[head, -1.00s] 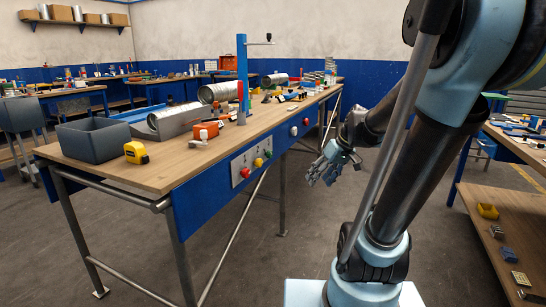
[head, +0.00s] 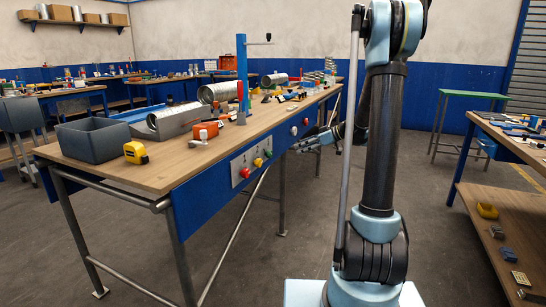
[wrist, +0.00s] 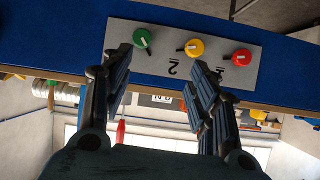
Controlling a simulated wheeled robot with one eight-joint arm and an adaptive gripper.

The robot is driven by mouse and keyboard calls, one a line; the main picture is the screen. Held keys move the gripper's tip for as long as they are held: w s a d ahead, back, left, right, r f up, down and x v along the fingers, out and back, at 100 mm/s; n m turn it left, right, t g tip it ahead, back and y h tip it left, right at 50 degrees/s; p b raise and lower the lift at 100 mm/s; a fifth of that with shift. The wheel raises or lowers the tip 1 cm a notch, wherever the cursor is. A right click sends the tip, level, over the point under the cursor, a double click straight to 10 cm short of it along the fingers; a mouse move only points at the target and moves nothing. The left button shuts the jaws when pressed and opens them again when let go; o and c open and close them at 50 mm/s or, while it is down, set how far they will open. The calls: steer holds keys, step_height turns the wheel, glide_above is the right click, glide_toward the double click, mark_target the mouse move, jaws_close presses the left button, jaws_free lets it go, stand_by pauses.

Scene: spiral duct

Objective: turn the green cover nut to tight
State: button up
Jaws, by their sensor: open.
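The green cover nut (wrist: 142,38) is a small round knob with a pale pointer mark. It sits on a light grey panel (wrist: 205,75) at the top of the wrist view, which shows the bench upside down. The panel also shows on the blue bench front in the head view (head: 238,168). My gripper (wrist: 162,58) is open and empty, its fingers spread below the panel in the picture. The left fingertip appears beside the green nut, with no visible grip. In the head view my gripper (head: 306,143) is beside the bench front, partly behind my arm.
A yellow knob (wrist: 194,48) and a red knob (wrist: 241,57) share the panel. The bench top holds a grey bin (head: 92,141), a yellow tape measure (head: 136,153) and metal ducts (head: 178,120). A second bench stands at right.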

steer(key=w+f+n+y, duration=0.1)
steer(key=w, duration=0.3)
glide_toward(272, 154)
steer(key=x, duration=0.9)
steer(key=shift+s+a+r, duration=0.1)
steer(key=shift+s+a, duration=0.1)
steer(key=shift+s, duration=0.05)
steer(key=c, duration=1.1)
